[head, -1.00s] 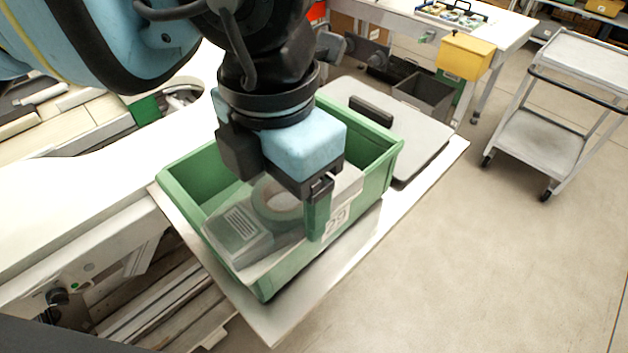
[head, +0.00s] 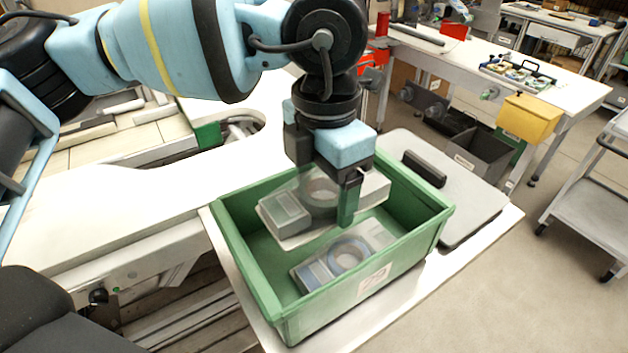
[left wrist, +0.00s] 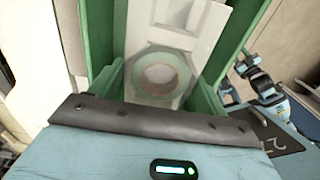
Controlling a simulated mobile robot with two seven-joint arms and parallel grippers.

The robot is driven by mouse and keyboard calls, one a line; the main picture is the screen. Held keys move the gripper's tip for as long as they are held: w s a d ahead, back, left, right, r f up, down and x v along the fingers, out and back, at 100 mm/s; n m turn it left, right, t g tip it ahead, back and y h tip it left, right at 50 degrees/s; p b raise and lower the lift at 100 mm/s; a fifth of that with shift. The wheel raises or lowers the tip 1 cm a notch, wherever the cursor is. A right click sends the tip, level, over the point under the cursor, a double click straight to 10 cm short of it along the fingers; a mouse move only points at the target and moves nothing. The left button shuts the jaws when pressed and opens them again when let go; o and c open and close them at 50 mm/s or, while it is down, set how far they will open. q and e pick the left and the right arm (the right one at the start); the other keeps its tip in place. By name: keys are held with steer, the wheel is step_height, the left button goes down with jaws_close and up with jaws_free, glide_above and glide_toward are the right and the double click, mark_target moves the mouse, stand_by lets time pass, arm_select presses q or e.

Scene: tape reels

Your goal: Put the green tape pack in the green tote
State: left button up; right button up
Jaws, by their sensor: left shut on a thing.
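My left gripper (head: 326,190) is shut on a clear, flat tape pack (head: 286,212) with a greenish reel inside. It holds the pack over the back part of the green tote (head: 262,283); the pack's exact height above the floor is hard to tell. One green finger shows in front of the pack; the other is mostly hidden. In the left wrist view, the gripper (left wrist: 158,82) has the pack (left wrist: 188,28) between its fingers, with the green reel ring plain. My right gripper is not in view.
Another clear pack with a bluish reel (head: 348,254) lies on the tote's floor near its front wall. A grey lid-like panel (head: 468,197) with a black handle is right of the tote. A yellow bin (head: 531,118) hangs on a farther table. A grey cart (head: 590,205) stands at right.

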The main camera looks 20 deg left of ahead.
mark_target(313, 191)
arm_select(q)
steer(key=shift+w+a+f, duration=0.1)
steer(key=shift+w+a, duration=0.5)
steer(key=shift+w, duration=0.3)
steer(key=shift+w+a+f, duration=0.1)
steer(key=shift+w+a, duration=0.45)
steer(key=shift+w, duration=0.3)
steer(key=f, duration=0.3)
steer(key=shift+a+f, duration=0.25)
steer(key=shift+s+d+f, duration=0.1)
steer(key=shift+f, duration=0.25)
steer(key=shift+s+f, duration=0.25)
steer(key=shift+f, duration=0.45)
steer(key=o, duration=1)
steer(key=shift+d, duration=0.1)
steer(key=shift+o, duration=0.4)
steer(key=shift+w+f, duration=0.1)
step_height(313, 191, up, 14)
steer(key=w, duration=0.1)
steer(key=shift+p, duration=0.3)
